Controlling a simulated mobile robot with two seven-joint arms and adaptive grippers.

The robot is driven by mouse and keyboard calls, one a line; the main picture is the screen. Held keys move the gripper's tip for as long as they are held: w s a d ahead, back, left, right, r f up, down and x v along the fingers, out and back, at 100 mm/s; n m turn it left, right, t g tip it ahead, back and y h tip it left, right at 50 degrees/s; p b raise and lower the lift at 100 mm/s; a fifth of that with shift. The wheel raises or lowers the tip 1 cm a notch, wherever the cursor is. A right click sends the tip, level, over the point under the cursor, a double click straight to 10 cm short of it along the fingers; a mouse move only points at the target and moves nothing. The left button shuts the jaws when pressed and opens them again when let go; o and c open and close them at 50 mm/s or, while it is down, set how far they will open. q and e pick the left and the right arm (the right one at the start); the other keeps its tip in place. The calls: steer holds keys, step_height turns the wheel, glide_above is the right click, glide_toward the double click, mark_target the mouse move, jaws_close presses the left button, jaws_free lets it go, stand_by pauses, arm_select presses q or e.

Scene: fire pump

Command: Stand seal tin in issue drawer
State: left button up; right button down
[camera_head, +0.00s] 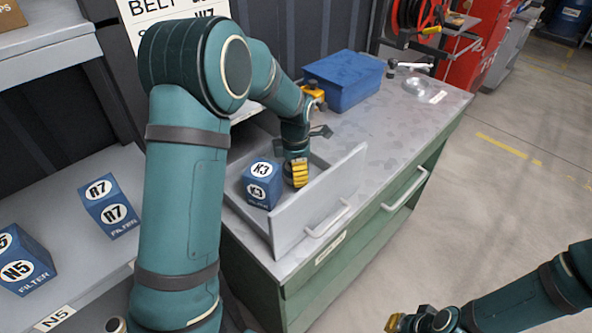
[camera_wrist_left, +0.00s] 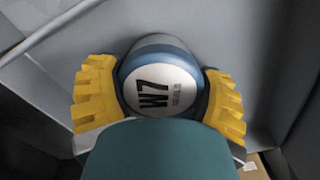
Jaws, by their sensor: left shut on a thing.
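The seal tin (camera_wrist_left: 158,86), round with a white top marked W7 and a blue rim, sits between the yellow fingers of my left gripper (camera_wrist_left: 158,100) in the left wrist view. In the head view my left gripper (camera_head: 297,173) points down into the open grey drawer (camera_head: 318,203), close to its front panel, and largely hides the tin. I cannot tell whether the tin touches the drawer floor. My right gripper (camera_head: 405,322) is at the bottom edge of the head view, partly cut off, with its opening unclear.
A blue K3 box (camera_head: 262,184) stands in the drawer just left of my left gripper. A blue case (camera_head: 343,79) lies on the bench top (camera_head: 395,115). Blue filter boxes R7 (camera_head: 109,206) and N5 (camera_head: 22,262) stand on the left shelf. The floor at right is clear.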

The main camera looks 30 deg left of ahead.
arm_select(q)
steer(key=shift+f, duration=0.1)
steer(key=o, duration=1.2)
steer(key=shift+o, duration=0.2)
step_height(320, 180, up, 12)
steer(key=p, duration=0.2)
steer(key=shift+p, duration=0.35)
steer(key=shift+r, duration=0.2)
